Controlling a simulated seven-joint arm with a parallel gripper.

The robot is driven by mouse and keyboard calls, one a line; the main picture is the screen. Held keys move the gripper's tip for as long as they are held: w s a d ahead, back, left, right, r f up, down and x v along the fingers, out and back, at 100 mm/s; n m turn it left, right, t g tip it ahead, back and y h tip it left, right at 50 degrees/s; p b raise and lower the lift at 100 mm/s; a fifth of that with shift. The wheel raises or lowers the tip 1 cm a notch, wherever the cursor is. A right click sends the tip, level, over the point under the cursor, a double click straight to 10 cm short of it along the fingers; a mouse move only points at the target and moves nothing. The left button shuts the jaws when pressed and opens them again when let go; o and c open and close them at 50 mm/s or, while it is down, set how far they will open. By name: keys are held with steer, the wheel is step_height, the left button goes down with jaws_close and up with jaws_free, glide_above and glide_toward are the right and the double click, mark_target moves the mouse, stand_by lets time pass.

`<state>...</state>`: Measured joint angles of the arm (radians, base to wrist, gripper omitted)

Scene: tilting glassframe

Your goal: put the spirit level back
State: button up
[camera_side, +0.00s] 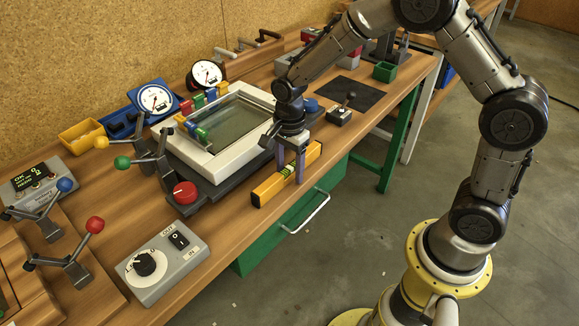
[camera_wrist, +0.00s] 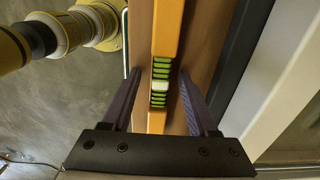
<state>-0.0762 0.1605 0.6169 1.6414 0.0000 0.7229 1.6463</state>
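The spirit level (camera_side: 267,190) is a yellow-orange bar with a green vial in its middle. It lies along the front edge of the bench, in front of the white glass frame (camera_side: 196,160). My gripper (camera_side: 290,172) points down over the middle of the level, its purple fingers on either side of it. In the wrist view the level (camera_wrist: 168,30) runs between the two open fingers (camera_wrist: 160,78). Whether the level rests fully on the bench under the fingers is hard to tell.
The glass frame sits on a dark base with a red knob (camera_side: 185,192). Several coloured-ball levers stand at the left. A grey switch box (camera_side: 162,262) is at the front left. A small joystick box (camera_side: 340,115) and dark mat (camera_side: 352,95) lie right of the frame.

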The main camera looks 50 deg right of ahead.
mark_target(290, 167)
steer(key=shift+r, duration=0.1)
step_height(290, 167, up, 12)
steer(key=s+d+r+n+t, duration=0.2)
steer(key=s+r+n+t, duration=0.1)
steer(key=s+r+n, duration=0.7)
steer(key=s+d+f+n+t, duration=0.1)
steer(key=s+f+n+t, duration=0.1)
steer(key=s+n, duration=0.6)
steer(key=s, duration=0.4)
steer(key=shift+s+f+t, duration=0.25)
steer(key=shift+s+t, duration=0.05)
steer(key=shift+s, duration=0.1)
